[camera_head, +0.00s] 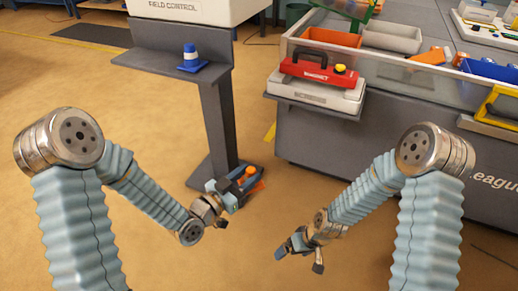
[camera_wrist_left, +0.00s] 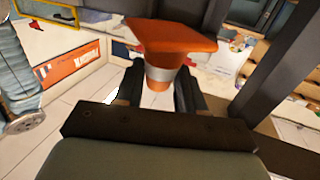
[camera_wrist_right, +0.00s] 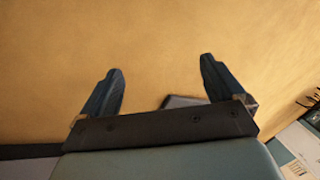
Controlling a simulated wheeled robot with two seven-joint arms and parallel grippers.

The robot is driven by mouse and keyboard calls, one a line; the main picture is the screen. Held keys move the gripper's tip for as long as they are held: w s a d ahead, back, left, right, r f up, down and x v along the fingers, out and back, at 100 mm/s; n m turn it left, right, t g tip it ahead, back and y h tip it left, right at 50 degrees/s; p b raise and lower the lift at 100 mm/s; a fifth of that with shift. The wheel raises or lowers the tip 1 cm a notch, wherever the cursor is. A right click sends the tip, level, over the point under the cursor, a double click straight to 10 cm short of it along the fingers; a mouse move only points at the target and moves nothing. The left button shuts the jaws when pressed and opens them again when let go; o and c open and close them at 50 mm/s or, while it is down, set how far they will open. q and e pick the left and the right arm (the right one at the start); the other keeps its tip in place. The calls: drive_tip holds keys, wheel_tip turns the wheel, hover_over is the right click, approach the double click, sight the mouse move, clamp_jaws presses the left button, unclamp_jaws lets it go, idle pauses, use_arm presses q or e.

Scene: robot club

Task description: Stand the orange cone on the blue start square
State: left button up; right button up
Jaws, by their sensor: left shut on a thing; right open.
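The orange cone (camera_wrist_left: 172,37) has a square base and a pale band, and sits between the fingers of my left gripper (camera_wrist_left: 160,88). In that view its base is at the top and its narrow end points down the picture. In the head view my left gripper (camera_head: 232,190) holds the cone (camera_head: 247,174) beside the foot of the grey stand, well above or in front of the floor; the exact height I cannot tell. My right gripper (camera_head: 298,251) is open and empty over the floor, also in the right wrist view (camera_wrist_right: 160,82). I cannot make out the blue start square.
A blue cone with a white band (camera_head: 190,58) stands on the grey stand's shelf (camera_head: 165,62). The floor between is open.

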drive_tip(key=w+a+r+n, duration=0.1)
drive_tip(key=w+r+n, duration=0.1)
drive_tip(key=w, duration=0.1)
drive_tip(key=w+a+r+n, duration=0.1)
drive_tip(key=w+r+n, duration=0.1)
drive_tip(key=w+r, duration=0.1)
drive_tip(key=w+a+r+n, duration=0.1)
drive_tip(key=w+r+n, duration=0.1)
drive_tip(key=w, duration=0.1)
drive_tip(key=shift+w+a+r+n+g, duration=0.15)
drive_tip(key=shift+a+r+n+g, duration=0.15)
drive_tip(key=w+a+r+n+g, duration=0.1)
drive_tip(key=w+a+r+n, duration=0.2)
drive_tip(key=r+n, duration=0.7)
drive_tip(key=w+a+r+n+g, duration=0.1)
drive_tip(key=w+a+r+n, duration=0.2)
drive_tip(key=r, duration=1.3)
drive_tip(key=shift+n, duration=0.4)
drive_tip(key=x, duration=0.8)
drive_tip(key=d+x, duration=0.1)
drive_tip(key=x, duration=0.3)
drive_tip(key=shift+d+f, duration=0.1)
drive_tip(key=shift+f, duration=0.05)
drive_tip(key=shift+h, duration=0.3)
